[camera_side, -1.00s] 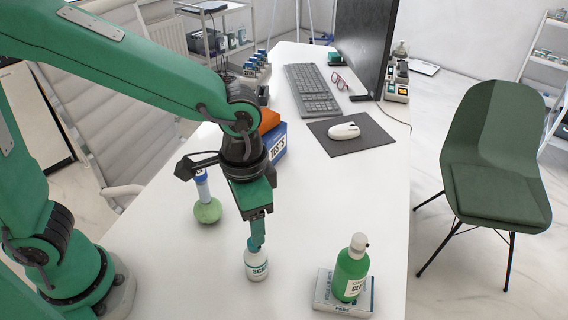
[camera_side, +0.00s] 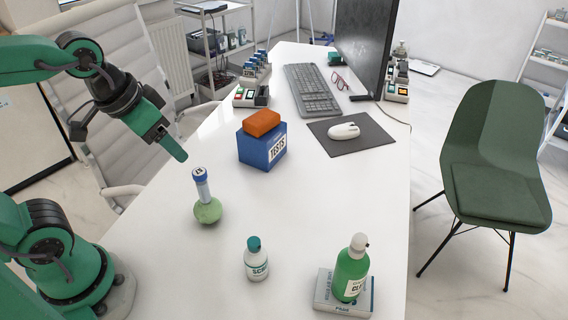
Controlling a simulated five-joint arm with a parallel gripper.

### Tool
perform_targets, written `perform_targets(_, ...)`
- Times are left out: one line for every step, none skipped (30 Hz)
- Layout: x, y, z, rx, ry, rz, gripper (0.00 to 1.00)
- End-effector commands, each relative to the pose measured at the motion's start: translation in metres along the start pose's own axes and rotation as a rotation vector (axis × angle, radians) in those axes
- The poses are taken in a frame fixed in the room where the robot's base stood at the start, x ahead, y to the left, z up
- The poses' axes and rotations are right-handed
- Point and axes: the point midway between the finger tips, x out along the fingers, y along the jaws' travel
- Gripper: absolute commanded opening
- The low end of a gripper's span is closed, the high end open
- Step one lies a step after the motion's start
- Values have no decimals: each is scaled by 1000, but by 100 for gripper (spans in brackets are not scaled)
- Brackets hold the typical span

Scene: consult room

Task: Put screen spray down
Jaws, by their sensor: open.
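My gripper (camera_side: 172,142) is open and empty. It is raised at the left, well away from the bottle, above and to the left of a round green flask-like item with a blue top (camera_side: 207,208).
A green bottle (camera_side: 352,268) stands on a flat white box (camera_side: 328,299) to the right of the spray. A blue box (camera_side: 262,150) with an orange block (camera_side: 262,122) on top stands farther back. A mouse pad (camera_side: 375,148) and keyboard (camera_side: 311,92) lie behind.

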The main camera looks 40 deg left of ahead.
Motion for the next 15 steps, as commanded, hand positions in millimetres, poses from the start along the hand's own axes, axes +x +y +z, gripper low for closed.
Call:
perform_targets(-4,-7,4,-21,24,-12,62)
perform_targets(-6,-10,5,-29,34,-17,62)
perform_targets(-8,-14,8,-39,45,-24,62)
perform_targets(-9,-16,9,-45,53,-29,62)
perform_targets(-10,-18,10,-50,60,-32,62)
perform_targets(-11,-20,12,-56,66,-37,62)
perform_targets(-12,-21,12,-58,70,-39,62)
perform_targets(-12,-22,13,-60,73,-41,62)
perform_targets(-12,-22,14,-62,75,-42,62)
perform_targets(-12,-23,14,-63,76,-43,62)
perform_targets(-12,-23,14,-63,76,-44,62)
perform_targets(-12,-23,14,-63,77,-44,62)
perform_targets(-12,-23,14,-63,76,-44,62)
perform_targets(-12,-23,14,-63,76,-43,62)
perform_targets(-12,-23,14,-63,76,-43,62)
